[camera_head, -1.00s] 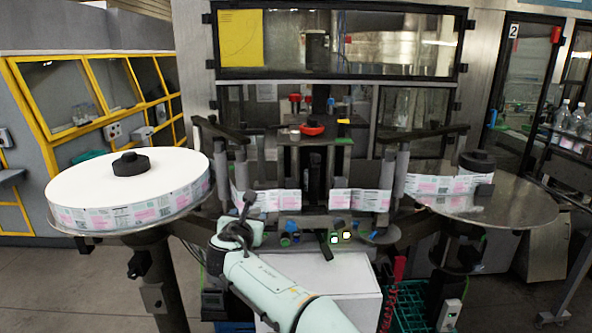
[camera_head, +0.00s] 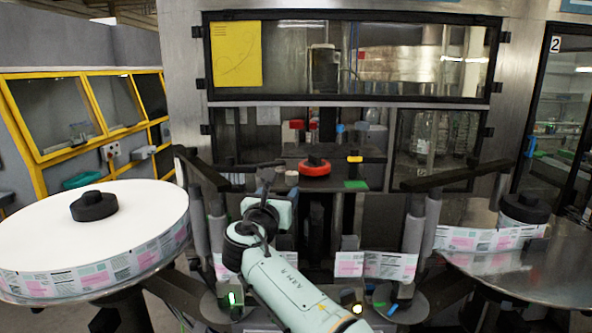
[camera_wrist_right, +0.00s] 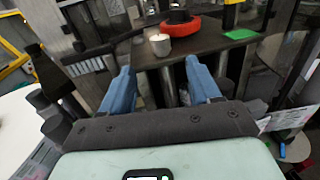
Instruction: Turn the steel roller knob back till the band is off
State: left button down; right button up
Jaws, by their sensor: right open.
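A small pale grey cylindrical knob (camera_head: 291,178), which looks like the steel roller knob, stands on the dark plate of the labeller, left of a red ring. In the right wrist view the knob (camera_wrist_right: 160,46) stands upright beyond my fingertips, roughly centred between them. I cannot make out a band on it. My right gripper (camera_wrist_right: 160,72) is open and empty, its two blue fingers apart and short of the plate. My left gripper is not in view.
A large label reel (camera_head: 130,215) is at left and a steel disc (camera_head: 535,262) at right. Dark bars flank the plate.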

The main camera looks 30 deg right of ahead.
aim_at(290, 175)
jog(key=p+x, duration=0.1)
jog(key=x, duration=0.3)
jog(key=p+x, duration=0.2)
jog(key=x, duration=0.1)
jog(key=p+x, duration=0.2)
jog(key=x, duration=0.2)
jog(key=shift+w+d+r, duration=0.15)
jog(key=shift+w+r, duration=0.1)
jog(key=shift+r, duration=0.1)
jog(key=shift+p+x, duration=0.4)
jog(key=shift+x, duration=0.4)
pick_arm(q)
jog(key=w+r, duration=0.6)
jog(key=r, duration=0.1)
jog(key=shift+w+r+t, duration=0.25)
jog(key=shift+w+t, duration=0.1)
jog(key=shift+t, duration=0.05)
pick_arm(e)
jog(key=shift+s+f, duration=0.1)
jog(key=shift+f, duration=0.15)
jog(key=shift+s, duration=0.1)
jog(key=c, duration=0.9)
